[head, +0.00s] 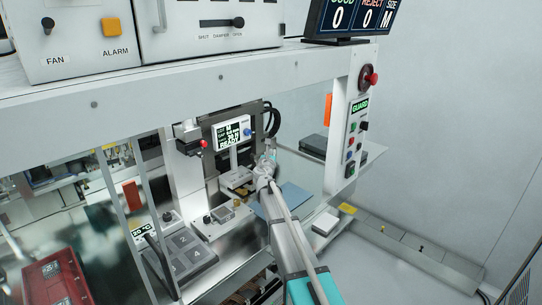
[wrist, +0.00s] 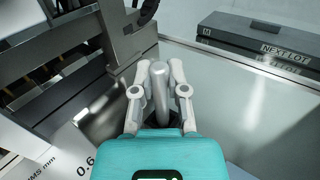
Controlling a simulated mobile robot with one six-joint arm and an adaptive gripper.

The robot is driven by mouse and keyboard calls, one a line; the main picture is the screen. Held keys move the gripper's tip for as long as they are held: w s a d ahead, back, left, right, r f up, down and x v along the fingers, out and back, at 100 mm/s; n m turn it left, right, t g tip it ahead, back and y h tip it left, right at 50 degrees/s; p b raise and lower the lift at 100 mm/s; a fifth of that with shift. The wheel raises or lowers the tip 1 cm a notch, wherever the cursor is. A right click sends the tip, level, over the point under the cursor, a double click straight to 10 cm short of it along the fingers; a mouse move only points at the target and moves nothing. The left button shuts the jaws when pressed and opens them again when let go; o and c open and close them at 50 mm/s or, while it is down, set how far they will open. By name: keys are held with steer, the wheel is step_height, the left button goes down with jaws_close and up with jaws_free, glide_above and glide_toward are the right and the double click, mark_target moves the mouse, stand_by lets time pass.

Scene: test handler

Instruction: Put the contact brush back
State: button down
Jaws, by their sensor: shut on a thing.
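My gripper (wrist: 160,72) is shut on a grey, rounded rod, which I take to be the handle of the contact brush (wrist: 157,88), standing between its two fingers in the wrist view. The brush's lower end and any bristles are hidden by my gripper. In the head view my gripper (head: 265,168) is in the machine's open bay, just right of the small display and above the bay's deck. The brush cannot be made out clearly there. No holder for the brush can be identified.
A dark box labelled NEXT LOT (wrist: 265,42) lies at the right in the wrist view. A small READY display (head: 232,132) and a blue mat (head: 287,200) are near my gripper. A numbered tray (head: 182,250) lies left. The guard panel (head: 357,130) stands right.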

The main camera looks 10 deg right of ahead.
steer(key=c, duration=0.7)
jaws_free()
steer(key=shift+d, duration=0.1)
steer(key=shift+o, duration=0.2)
steer(key=shift+f, duration=0.1)
steer(key=shift+f, duration=0.1)
steer(key=v, duration=1.3)
steer(key=shift+s+r, duration=0.4)
steer(key=shift+r, duration=0.1)
